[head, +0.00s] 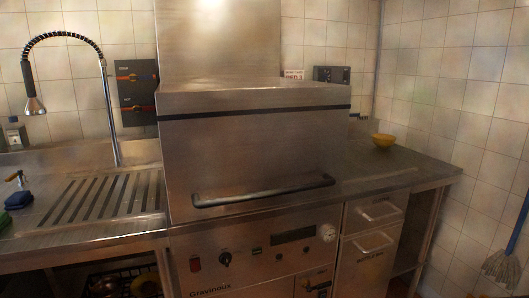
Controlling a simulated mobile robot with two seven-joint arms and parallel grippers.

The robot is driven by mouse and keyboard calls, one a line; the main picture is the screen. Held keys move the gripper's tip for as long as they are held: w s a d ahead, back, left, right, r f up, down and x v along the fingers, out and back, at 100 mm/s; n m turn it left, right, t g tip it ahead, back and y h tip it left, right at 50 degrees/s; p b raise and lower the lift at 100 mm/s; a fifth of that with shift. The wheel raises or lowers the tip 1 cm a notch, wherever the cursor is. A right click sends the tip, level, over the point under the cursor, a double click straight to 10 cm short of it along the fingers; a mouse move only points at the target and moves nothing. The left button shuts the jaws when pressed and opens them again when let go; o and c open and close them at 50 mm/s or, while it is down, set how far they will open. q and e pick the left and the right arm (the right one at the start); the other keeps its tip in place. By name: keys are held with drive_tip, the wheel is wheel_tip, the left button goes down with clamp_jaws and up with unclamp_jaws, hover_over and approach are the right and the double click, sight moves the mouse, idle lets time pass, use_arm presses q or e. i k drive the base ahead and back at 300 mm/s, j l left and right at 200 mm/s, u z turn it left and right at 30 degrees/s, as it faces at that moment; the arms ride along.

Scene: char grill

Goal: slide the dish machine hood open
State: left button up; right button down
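The dish machine hood (255,150) is a large steel box in the middle of the head view. Its front face reaches down to the control panel (260,255), so it looks closed. A long dark handle bar (264,192) runs across the lower front of the hood. Neither of my grippers is in view, and nothing touches the handle.
A sink counter with a slotted drainboard (105,203) and a spring faucet (108,110) stands at the left. A steel counter (400,168) with a yellow bowl (383,140) is at the right, above drawers (372,228). A mop (502,262) stands at the far right.

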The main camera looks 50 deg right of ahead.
sight(229, 147)
drive_tip(key=z, duration=1.6)
